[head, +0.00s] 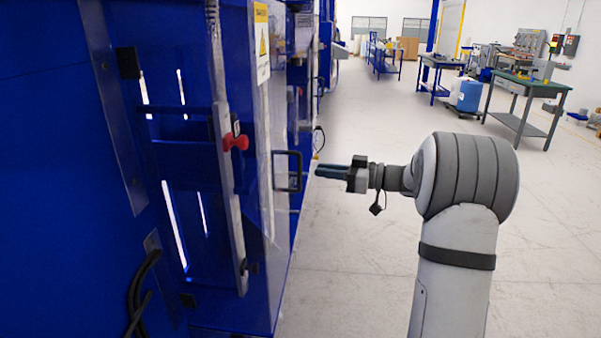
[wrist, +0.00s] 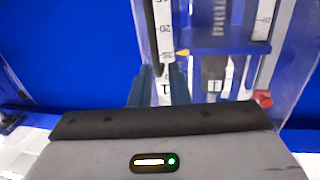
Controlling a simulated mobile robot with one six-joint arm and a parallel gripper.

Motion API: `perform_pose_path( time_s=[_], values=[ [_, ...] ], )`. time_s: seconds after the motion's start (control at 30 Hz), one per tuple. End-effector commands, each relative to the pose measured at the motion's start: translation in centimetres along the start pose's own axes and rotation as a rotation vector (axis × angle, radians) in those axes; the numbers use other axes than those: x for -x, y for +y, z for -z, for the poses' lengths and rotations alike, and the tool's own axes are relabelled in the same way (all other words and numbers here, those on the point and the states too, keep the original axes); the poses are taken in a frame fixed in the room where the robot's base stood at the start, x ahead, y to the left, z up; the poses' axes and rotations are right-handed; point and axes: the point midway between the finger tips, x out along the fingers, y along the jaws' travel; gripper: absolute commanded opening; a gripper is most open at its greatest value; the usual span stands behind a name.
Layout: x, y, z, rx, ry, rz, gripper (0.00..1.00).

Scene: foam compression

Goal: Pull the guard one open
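A clear guard panel (head: 266,150) stands at the front of the blue machine in the head view. A black D-shaped handle (head: 288,171) sticks out from it towards my gripper. My gripper (head: 319,171) is just right of the handle at about its height, with a small visible gap between them. In the wrist view, the two blue fingers of my gripper (wrist: 165,88) stand apart with nothing seen held between them. A label with a 1 shows between them, and a similar label (wrist: 215,86) shows to the right. I cannot make out the handle for certain in the wrist view.
The blue machine (head: 60,180) fills the left side, with a red knob (head: 236,142) and a yellow warning sign (head: 262,42). Open floor (head: 350,270) lies right of it. A green-topped workbench (head: 530,84) and a blue drum (head: 469,96) stand farther back.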

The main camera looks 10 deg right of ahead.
Motion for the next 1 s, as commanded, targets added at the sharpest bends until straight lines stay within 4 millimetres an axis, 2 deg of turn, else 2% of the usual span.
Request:
perform_pose_path(
  time_s=[0.13, 0.4, 0.6, 0.93, 1.0],
  values=[
    [-0.7, 0.7, 0.2, 0.030, 0.026, -0.010, 0.15],
    [-5.0, 0.7, 0.3, 0.027, 0.023, -0.009, 0.15],
    [-7.1, 0.7, 0.3, 0.027, 0.023, -0.011, 0.15],
    [-7.4, 0.8, 0.2, 0.027, 0.022, -0.013, 0.15],
    [-7.4, 0.8, 0.2, 0.027, 0.022, -0.013, 0.10]
  ],
)
